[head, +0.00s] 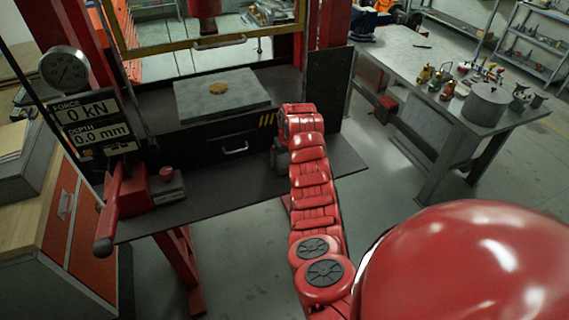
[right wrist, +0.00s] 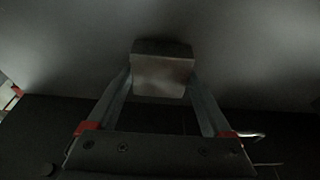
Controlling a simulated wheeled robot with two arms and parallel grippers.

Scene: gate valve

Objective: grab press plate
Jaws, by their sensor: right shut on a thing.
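My right gripper (right wrist: 162,84) is shut on a grey metal block (right wrist: 162,68), which sits between its two fingertips in the right wrist view. I cannot tell whether this block is the press plate. In the head view my red right arm reaches to the right end of the press's dark bench, and its own wrist hides the fingertips. A flat grey plate (head: 240,100) lies on the press bed, left of my right arm and apart from it. A small round brass piece (head: 218,88) lies on the plate. My left gripper is not in view.
A dark upright panel (head: 328,90) stands close to my right wrist. A yellow-framed guard (head: 200,45) is above the bed. A gauge (head: 64,70), a display reading 0 kN and 0.0 mm (head: 88,120) and a red lever (head: 112,205) are at left. A cluttered workbench (head: 400,60) stands at right.

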